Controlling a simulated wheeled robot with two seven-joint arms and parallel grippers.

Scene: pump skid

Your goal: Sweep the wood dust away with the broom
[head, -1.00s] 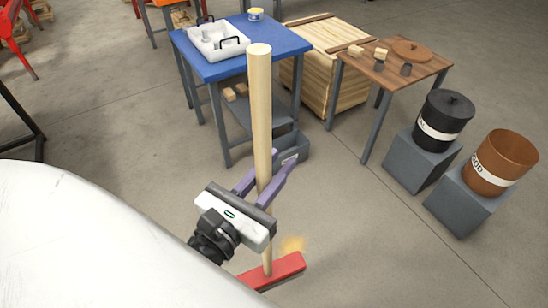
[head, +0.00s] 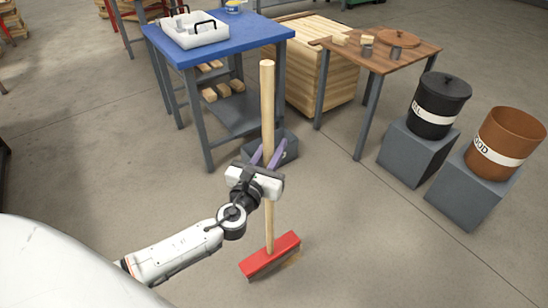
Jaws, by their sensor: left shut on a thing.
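The broom has a long pale wooden handle (head: 268,105) and a red head (head: 270,256). It stands nearly upright, with the head down at the concrete floor. My left gripper (head: 267,156), with purple fingers, is shut around the handle below its middle. A faint tan patch of wood dust (head: 291,262) shows on the floor at the right front edge of the red head; the head may hide part of it. My right gripper is not in view.
A blue table (head: 262,29) with a white tray (head: 194,32) stands behind the broom, a grey bin (head: 284,149) below it. A wooden crate (head: 330,62) and brown table (head: 425,50) stand behind right. Black (head: 440,98) and brown (head: 510,135) bins stand on grey blocks at right.

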